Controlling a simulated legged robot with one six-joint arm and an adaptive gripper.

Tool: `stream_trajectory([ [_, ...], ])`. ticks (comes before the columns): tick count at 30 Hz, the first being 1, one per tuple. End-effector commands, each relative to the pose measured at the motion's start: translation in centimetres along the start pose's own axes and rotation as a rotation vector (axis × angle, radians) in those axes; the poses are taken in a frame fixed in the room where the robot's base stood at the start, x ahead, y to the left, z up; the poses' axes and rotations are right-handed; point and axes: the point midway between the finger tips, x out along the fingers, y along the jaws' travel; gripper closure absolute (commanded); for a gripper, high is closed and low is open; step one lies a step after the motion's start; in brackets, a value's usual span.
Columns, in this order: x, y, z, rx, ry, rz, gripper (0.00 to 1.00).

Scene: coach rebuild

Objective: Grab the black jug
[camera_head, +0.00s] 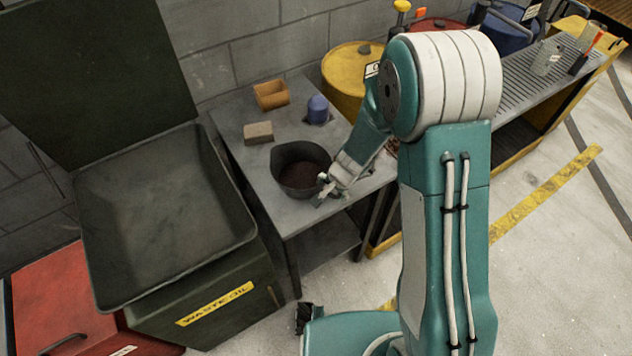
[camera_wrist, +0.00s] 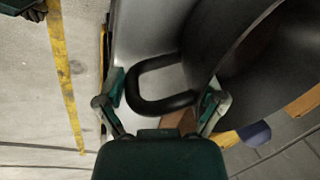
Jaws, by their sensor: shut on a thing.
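The black jug (camera_head: 298,181) stands upright on a grey metal table in the head view, with a dark reddish-brown inside. My gripper (camera_head: 326,190) is at its near right side, at the rim height. In the wrist view the jug's dark body (camera_wrist: 265,75) fills the right, and its looped handle (camera_wrist: 160,104) lies between the fingers of my gripper (camera_wrist: 164,98). The fingers sit on both sides of the handle, shut on it. The jug's base is partly hidden.
On the table (camera_head: 240,163) are a tan block (camera_head: 258,133), an orange-brown holder (camera_head: 271,95) and a blue cylinder (camera_head: 318,110). An open waste oil bin (camera_head: 160,205) stands left. A yellow drum (camera_head: 345,75) is behind, and a slatted bench (camera_head: 540,75) right.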

Motion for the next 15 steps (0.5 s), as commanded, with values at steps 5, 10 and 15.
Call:
stream_trajectory([
  [5, -0.2, -0.3, 0.1, -0.004, 0.002, 0.0, 0.72],
  [10, -1.1, -0.6, 0.1, -0.004, 0.002, -0.002, 0.72],
  [15, -2.6, -1.1, 0.1, -0.004, 0.003, -0.002, 0.72],
])
